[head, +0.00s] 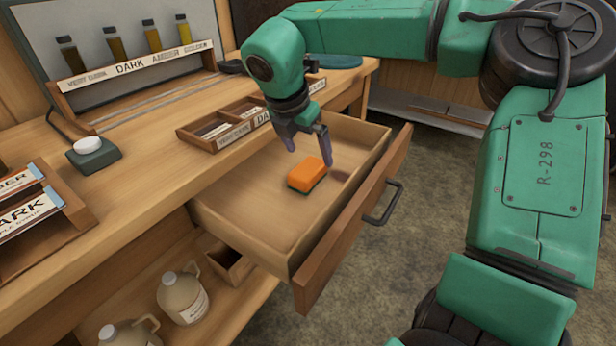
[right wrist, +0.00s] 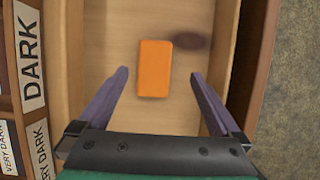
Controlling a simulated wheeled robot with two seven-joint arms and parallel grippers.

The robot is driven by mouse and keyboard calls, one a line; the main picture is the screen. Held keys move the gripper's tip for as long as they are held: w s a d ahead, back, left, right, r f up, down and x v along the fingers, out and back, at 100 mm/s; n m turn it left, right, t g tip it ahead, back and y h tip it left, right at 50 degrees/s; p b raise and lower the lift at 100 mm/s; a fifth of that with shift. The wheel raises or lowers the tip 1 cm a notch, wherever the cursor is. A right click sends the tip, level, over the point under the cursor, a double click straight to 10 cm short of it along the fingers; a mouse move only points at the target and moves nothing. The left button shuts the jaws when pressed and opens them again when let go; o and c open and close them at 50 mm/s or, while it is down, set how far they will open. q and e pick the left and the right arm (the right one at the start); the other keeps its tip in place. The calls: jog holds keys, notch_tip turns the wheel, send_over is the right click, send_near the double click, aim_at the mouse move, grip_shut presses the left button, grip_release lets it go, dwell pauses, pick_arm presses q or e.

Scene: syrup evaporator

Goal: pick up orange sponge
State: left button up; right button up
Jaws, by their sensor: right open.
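The orange sponge (head: 308,173) with a dark green underside lies in the open wooden drawer (head: 245,223), on its floor. It also shows in the right wrist view (right wrist: 154,69), ahead of the fingertips and roughly between them, a little left of middle. My right gripper (head: 308,148) is over the drawer, pointing down, with its purple fingers apart and empty. In the right wrist view the open fingers (right wrist: 160,73) have clear space between them. In the head view the right finger overlaps the sponge's far edge; I cannot tell the exact height gap. My left gripper is not in view.
The drawer front with its dark handle (head: 384,202) stands to the right. A divided wooden tray (head: 225,124) sits on the counter by the drawer's far left edge. Syrup bottles (head: 152,36) stand at the back. Jugs (head: 182,297) are below.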

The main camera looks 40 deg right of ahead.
aim_at(307, 168)
jog(key=x, duration=0.4)
jog(key=a+x, duration=0.1)
jog(key=x, duration=0.1)
jog(key=shift+w+d+f, duration=0.15)
jog(key=shift+w+f, duration=0.2)
jog(key=shift+r, duration=0.1)
jog(key=shift+f+b, duration=0.25)
jog(key=shift+b, duration=0.35)
jog(key=c, duration=1.5)
jog(key=shift+o, duration=0.2)
